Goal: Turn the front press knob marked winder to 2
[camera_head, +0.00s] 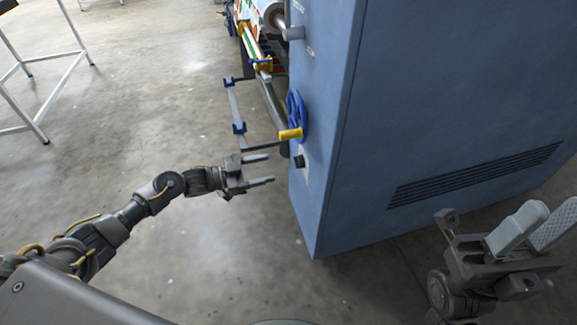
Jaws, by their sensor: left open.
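A small black knob (299,161) with a pale marking beside it sits low on the narrow front face of the blue press (325,135), just below the handwheel. Its lettering and setting are too small to read. A grey knob-like part (293,33) sticks out higher on the same face, with unreadable labels near it. I cannot tell which one is marked winder. My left gripper (270,169) is open and empty, left of the black knob and apart from it, fingers pointing towards the press. My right gripper (535,226) is at the lower right, its jaw gap unclear.
A blue handwheel (296,113) with a yellow handle (290,134) juts out just above the black knob. Rollers and a blue-jointed rail (234,105) extend behind it. A vented side panel (475,175) faces my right arm. Clear concrete floor (150,100) lies left, with a white-legged table (40,75).

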